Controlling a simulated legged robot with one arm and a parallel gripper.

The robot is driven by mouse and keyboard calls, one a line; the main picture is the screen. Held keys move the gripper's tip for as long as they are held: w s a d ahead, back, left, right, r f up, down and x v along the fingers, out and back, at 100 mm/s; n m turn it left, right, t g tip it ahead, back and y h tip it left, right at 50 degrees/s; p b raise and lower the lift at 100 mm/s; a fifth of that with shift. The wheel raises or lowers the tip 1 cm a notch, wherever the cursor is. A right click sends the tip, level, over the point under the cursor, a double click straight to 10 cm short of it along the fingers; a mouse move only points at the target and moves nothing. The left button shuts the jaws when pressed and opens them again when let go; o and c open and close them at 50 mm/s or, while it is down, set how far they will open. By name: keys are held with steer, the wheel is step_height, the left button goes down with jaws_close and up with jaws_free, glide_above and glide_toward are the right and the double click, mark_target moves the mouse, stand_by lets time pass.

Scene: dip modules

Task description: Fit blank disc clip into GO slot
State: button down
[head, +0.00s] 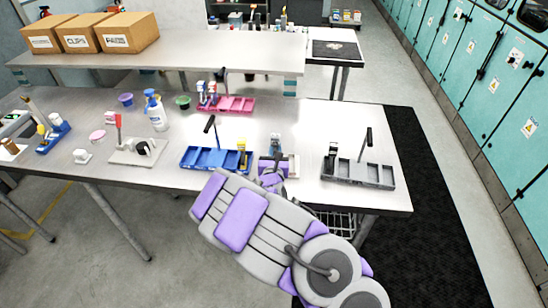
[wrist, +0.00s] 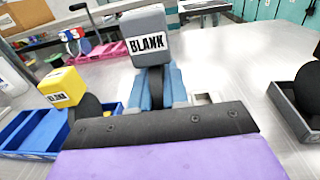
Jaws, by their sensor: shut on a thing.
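A grey-topped clip labelled BLANK (wrist: 150,38), with blue sides around a dark disc-like part, stands upright just beyond my gripper in the wrist view. My gripper (head: 272,178) is shut on this clip, low over the front of the table; the dark gripper edge hides the clip's lower part and the fingertips. A yellow-topped clip (wrist: 63,88) with a black disc sits at the end of the blue tray (head: 205,160), left of my gripper. A grey tray (head: 372,175) with a dark clip (head: 331,153) lies to the right. No GO label is readable.
A pink tray (head: 236,103) with clips stands farther back. A spray bottle (head: 156,112) and a light grey base (head: 128,157) with a red-topped post are left. Upright handles rise from the trays. Bare metal tabletop (head: 310,125) lies behind and between the blue and grey trays.

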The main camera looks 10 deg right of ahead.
steer(key=shift+w+a, duration=0.1)
steer(key=shift+w, duration=0.6)
step_height(320, 180, down, 4)
steer(key=shift+r+b, duration=0.1)
steer(key=shift+b, duration=0.75)
steer(key=shift+r, duration=0.1)
steer(key=c, duration=1.1)
jaws_free()
